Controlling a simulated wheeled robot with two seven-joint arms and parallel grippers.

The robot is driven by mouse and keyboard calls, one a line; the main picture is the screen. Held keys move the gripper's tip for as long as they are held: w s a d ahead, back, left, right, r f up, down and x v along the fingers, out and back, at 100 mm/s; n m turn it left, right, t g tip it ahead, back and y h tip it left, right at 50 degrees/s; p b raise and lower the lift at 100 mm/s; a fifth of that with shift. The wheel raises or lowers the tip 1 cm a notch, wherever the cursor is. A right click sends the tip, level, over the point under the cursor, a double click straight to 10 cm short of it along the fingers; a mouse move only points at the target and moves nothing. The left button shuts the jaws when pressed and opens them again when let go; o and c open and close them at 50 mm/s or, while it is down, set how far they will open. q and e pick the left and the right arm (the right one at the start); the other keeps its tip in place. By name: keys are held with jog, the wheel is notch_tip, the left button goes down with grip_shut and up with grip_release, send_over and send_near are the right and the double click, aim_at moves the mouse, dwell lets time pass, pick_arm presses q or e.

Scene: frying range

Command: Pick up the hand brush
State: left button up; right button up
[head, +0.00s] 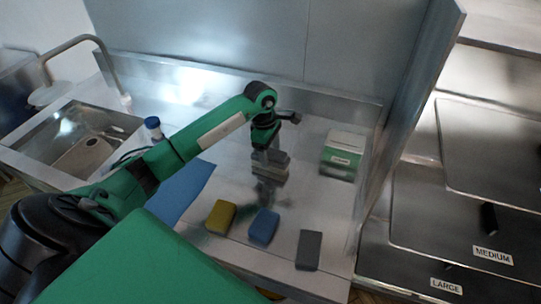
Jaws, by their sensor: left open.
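My left arm reaches in from the left over the steel counter. My left gripper (268,158) points down near the middle of the counter, with its jaws open. Just below and around its fingertips is a greyish-beige block-like thing (269,174), which looks like the hand brush. The gripper partly covers it, so I cannot tell whether the fingers touch it or stand on either side of it. My right gripper is not in view.
A yellow sponge (220,217), a blue sponge (264,227) and a grey block (308,250) lie along the front. A green-and-white box (342,154) stands right, before a steel partition (416,90). A blue cloth (187,194), blue-capped bottle (153,127) and sink (84,143) are left.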

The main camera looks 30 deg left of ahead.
aim_at(270, 150)
pick_arm(q)
jog(key=shift+f, duration=0.4)
jog(key=shift+c, duration=0.4)
jog(key=c, duration=1)
jog(key=shift+c, duration=0.3)
jog(key=shift+r, duration=0.15)
jog(key=shift+r, duration=0.3)
notch_tip(270, 150, up, 19)
jog(key=b, duration=0.4)
jog(key=shift+r, duration=0.1)
